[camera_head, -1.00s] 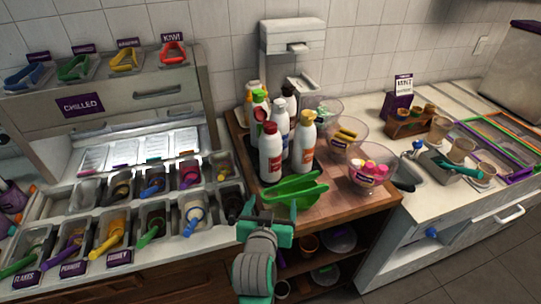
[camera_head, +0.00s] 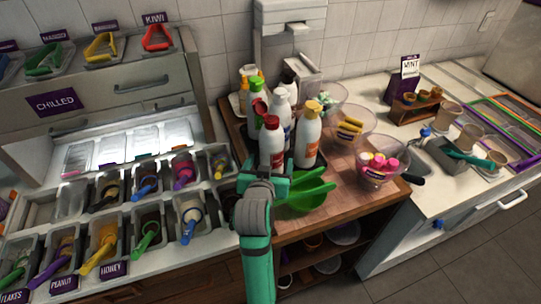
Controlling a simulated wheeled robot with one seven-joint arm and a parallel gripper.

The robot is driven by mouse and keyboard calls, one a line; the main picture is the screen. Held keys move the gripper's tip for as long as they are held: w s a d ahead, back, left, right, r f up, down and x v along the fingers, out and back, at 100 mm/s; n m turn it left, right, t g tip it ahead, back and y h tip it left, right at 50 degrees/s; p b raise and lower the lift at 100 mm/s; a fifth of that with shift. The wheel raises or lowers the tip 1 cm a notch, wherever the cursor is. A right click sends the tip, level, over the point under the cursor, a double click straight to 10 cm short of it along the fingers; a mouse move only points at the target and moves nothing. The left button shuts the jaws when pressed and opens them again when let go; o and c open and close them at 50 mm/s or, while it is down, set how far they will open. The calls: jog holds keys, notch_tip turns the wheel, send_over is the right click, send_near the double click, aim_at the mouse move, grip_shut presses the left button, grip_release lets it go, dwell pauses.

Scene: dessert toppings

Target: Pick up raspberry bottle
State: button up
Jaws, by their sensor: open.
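The likely raspberry bottle (camera_head: 271,141) is white with a red cap and red label. It stands upright at the front left of a bottle cluster on the wooden counter; its lower part is hidden by my gripper. My gripper (camera_head: 267,176), green and grey, is open in front of this bottle, low over the counter's front. I cannot tell whether it touches the bottle. An orange-capped bottle (camera_head: 308,136) stands close on the right. A white-capped bottle (camera_head: 281,106) and a green-capped bottle (camera_head: 255,94) stand behind.
Glass bowls with toppings, one with pink pieces (camera_head: 378,168), stand to the right. Topping bins with scoops (camera_head: 145,228) fill the left counter. The wooden counter (camera_head: 337,205) has some bare room at front right.

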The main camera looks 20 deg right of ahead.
jog(key=shift+x, duration=2.9)
jog(key=shift+r, duration=0.15)
jog(key=shift+c, duration=0.4)
jog(key=shift+w, duration=0.1)
jog(key=c, duration=1)
jog(key=shift+r, duration=0.15)
jog(key=shift+c, duration=0.4)
